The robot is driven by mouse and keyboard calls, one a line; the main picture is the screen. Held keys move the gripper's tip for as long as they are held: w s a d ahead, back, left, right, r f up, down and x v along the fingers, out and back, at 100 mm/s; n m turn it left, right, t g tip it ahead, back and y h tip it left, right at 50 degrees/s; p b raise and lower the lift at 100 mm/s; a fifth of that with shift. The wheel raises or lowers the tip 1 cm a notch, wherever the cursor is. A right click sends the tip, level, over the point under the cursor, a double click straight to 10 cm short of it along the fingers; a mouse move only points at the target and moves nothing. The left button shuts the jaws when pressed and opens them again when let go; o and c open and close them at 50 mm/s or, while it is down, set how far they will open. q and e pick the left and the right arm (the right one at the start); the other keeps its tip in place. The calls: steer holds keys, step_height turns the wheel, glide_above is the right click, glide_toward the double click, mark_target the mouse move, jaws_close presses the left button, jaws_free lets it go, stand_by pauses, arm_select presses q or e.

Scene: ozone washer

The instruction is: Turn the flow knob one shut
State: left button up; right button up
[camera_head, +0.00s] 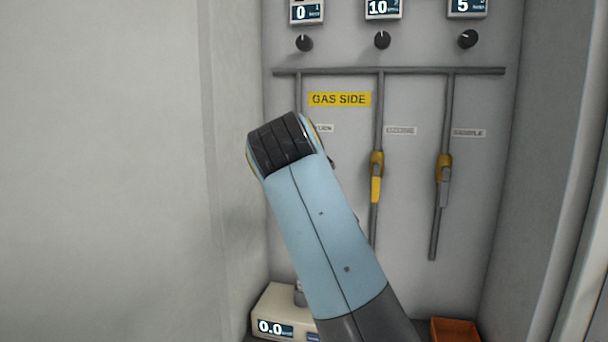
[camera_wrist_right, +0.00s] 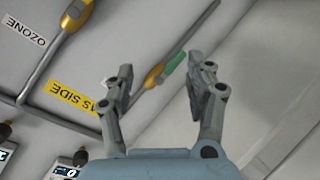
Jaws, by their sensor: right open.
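Three black knobs sit under small displays on the grey panel in the head view. I take the leftmost knob (camera_head: 304,43), under a display reading 0, as flow knob one; no full label on it is legible. It shows in the wrist view near the lower left (camera_wrist_right: 80,157), clear of the fingers. The other knobs are the middle one (camera_head: 382,40) and the right one (camera_head: 468,39). My right gripper (camera_wrist_right: 160,70) is open and empty, its fingers either side of the view of a green-handled valve (camera_wrist_right: 168,68); contact cannot be told. In the head view my arm hides it.
A horizontal pipe (camera_head: 420,71) runs below the knobs, with a yellow GAS SIDE label (camera_head: 340,99). A yellow-handled valve (camera_head: 376,178) and a grey-handled valve (camera_head: 444,180) hang on vertical pipes. A boxed meter (camera_head: 272,310) and an orange bin (camera_head: 455,331) stand below.

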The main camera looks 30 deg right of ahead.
steer(key=w+a+r+t+h, duration=0.1)
steer(key=w+r+h, duration=0.3)
steer(key=r, duration=1.1)
steer(key=h, duration=0.1)
glide_toward(303, 44)
steer(key=shift+h, duration=0.3)
steer(key=p+x, duration=0.4)
steer(key=x, duration=0.5)
steer(key=shift+w+d, duration=0.15)
steer(key=shift+w+d+f+p, duration=0.1)
steer(key=shift+w+d+p, duration=0.35)
steer(key=shift+d, duration=0.1)
jaws_close()
